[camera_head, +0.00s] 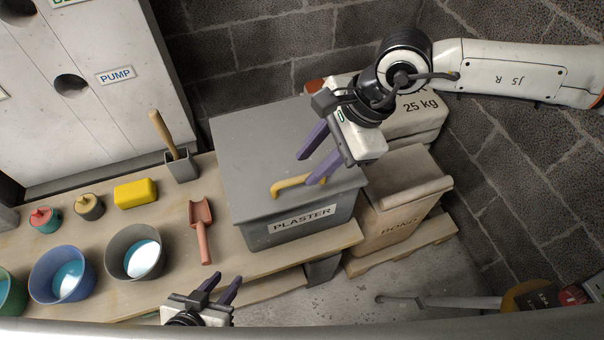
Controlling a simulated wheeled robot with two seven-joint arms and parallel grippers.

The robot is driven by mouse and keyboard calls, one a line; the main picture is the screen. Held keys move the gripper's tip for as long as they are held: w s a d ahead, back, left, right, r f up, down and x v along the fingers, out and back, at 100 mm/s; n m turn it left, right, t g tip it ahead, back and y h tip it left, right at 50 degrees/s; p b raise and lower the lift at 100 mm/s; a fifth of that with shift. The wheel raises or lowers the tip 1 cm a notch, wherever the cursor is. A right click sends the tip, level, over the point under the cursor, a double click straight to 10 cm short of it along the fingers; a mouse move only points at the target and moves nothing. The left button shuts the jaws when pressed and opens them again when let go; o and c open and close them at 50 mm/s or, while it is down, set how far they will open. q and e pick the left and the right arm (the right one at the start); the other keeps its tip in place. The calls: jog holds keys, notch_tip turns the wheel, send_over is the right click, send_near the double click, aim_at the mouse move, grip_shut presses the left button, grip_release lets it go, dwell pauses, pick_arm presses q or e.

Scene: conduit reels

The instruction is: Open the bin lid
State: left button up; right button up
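The grey bin (265,237) stands on the wooden bench and carries a label reading PLASTER. Its flat grey lid (250,140) lies shut on top. A yellow handle (288,187) sticks up near the lid's front edge. My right gripper (308,164) is over the lid's front right part, with its purple fingers spread. One finger tip is close to the right end of the handle; I cannot tell whether they touch. My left gripper (225,284) is low in front of the bench, its fingers apart and empty.
A red scoop (202,230), a grey bucket (121,255), a blue bucket (50,287) and a yellow sponge (135,194) are on the bench left of the bin. Sacks (408,187) stand right of it. A block wall (520,170) closes the right side.

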aim_at(297, 178)
jog(key=b+x, duration=0.1)
jog(key=x, duration=0.3)
jog(key=shift+a+f, duration=0.1)
jog(key=shift+f, duration=0.05)
grip_shut()
